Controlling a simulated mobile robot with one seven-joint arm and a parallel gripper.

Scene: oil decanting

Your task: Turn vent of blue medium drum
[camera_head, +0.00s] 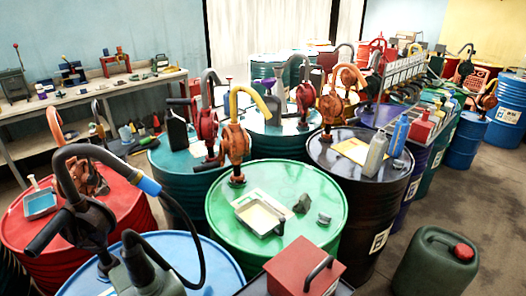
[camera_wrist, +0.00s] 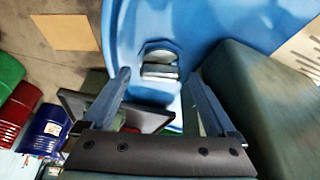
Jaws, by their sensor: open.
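In the head view a blue drum (camera_head: 205,262) stands at the bottom front, its top partly covered by a dark hand pump (camera_head: 92,222) and hose. In the wrist view my gripper (camera_wrist: 160,76) is open, its two fingers on either side of a small grey-blue raised part (camera_wrist: 160,62) on a blue surface (camera_wrist: 225,25). The raised part may be the vent; I cannot tell if the fingers touch it. I cannot make out my gripper in the head view.
A dark green block (camera_wrist: 265,105) sits close on the right of my fingers. A red drum (camera_head: 30,235), a green drum (camera_head: 320,185) and a red box (camera_head: 300,270) crowd around the blue drum. A green jerrycan (camera_head: 430,265) stands on the floor at right.

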